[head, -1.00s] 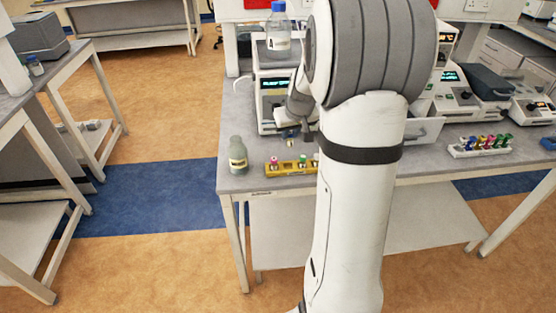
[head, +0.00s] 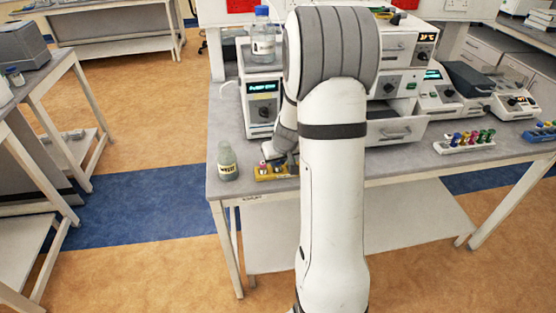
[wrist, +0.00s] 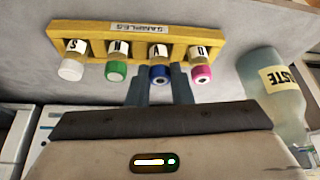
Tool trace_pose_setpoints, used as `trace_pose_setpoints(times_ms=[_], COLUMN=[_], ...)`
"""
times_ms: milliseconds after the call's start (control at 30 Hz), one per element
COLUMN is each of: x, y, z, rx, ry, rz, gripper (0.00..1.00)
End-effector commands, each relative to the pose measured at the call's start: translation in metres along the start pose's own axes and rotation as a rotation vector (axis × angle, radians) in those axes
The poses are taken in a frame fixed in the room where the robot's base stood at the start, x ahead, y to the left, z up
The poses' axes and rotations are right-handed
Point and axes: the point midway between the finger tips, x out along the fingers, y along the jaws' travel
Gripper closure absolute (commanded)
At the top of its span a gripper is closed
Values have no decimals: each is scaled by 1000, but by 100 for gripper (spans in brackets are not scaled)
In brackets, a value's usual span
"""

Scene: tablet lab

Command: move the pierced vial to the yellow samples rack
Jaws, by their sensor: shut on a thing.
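The yellow samples rack (wrist: 122,31), labelled SAMPLES, fills the top of the wrist view and also shows at the bench's front edge in the head view (head: 262,174). My gripper (wrist: 162,88) is shut on a blue-capped vial (wrist: 159,74), with a finger on each side of the cap. This vial is in line with the others in the rack, in the slot between the green and pink caps. Its cap centre looks pale; I cannot tell if it is fully seated. In the head view my arm hides the fingertips and part of the rack.
White-capped (wrist: 72,68), green-capped (wrist: 116,70) and pink-capped (wrist: 202,72) vials stand in the rack. A WASTE bottle (wrist: 282,85) stands close beside it. A white rack of coloured vials (head: 464,145) is farther right. Instruments (head: 262,100) stand behind.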

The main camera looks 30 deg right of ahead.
Motion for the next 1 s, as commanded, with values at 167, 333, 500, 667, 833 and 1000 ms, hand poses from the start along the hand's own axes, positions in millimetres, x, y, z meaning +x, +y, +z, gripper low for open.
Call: trace_pose_setpoints(times_ms=[167,333,500,667,833,1000], x=[2,2,0,-14,-46,-80], y=[0,-1,-1,-1,-1,-1], z=[1,1,0,-2,-1,-1], rx=[-1,-1,-1,-1,-2,-2], ry=[0,0,0,4,6,5], rz=[0,-1,-1,0,1,1], gripper=[77,72,72,72,72,72])
